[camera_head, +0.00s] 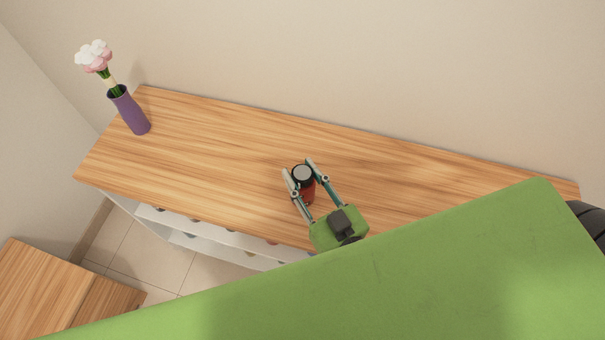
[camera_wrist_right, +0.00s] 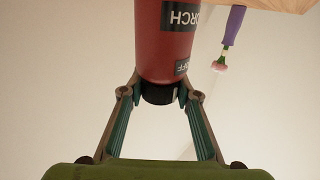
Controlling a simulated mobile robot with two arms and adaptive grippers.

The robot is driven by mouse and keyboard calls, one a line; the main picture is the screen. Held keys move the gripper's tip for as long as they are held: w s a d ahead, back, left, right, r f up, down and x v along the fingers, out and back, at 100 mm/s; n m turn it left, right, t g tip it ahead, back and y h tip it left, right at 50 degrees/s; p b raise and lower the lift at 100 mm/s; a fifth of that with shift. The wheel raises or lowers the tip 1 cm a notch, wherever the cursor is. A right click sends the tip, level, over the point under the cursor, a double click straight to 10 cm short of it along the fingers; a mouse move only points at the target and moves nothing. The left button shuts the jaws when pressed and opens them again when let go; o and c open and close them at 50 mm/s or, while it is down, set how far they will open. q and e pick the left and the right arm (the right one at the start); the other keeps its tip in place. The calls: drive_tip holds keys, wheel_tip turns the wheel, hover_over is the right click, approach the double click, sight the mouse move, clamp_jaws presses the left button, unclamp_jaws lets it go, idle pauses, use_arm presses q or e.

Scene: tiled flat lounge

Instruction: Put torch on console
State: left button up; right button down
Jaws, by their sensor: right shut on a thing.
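The red torch (camera_head: 308,190) has a dark rim and a grey round end facing up towards my head camera. My right gripper (camera_head: 298,166) is shut on it, one finger on each side, over the wooden top of the console (camera_head: 220,145). In the right wrist view the red torch body (camera_wrist_right: 167,45) carries white lettering on dark labels, and its black end sits between the fingertips (camera_wrist_right: 160,85). Its other end is out of that picture. I cannot tell whether the torch touches the console top. My left gripper is not in view.
A purple vase (camera_head: 131,112) with pink-white flowers stands at the console's left end. White shelves (camera_head: 215,240) are below its front edge. Another wooden surface (camera_head: 60,290) is at lower left. The console top between vase and torch is clear. A wall runs behind.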

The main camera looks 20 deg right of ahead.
drive_tip(key=c, duration=1.5)
unclamp_jaws()
drive_tip(key=shift+r, duration=0.15)
drive_tip(key=shift+s+d+b, duration=0.4)
drive_tip(key=shift+s, duration=1.55)
drive_tip(key=shift+s+d+b, duration=0.35)
drive_tip(key=shift+s+b, duration=0.05)
drive_tip(key=shift+s, duration=1.6)
drive_tip(key=shift+s+d+b, duration=0.4)
drive_tip(key=shift+s, duration=1.55)
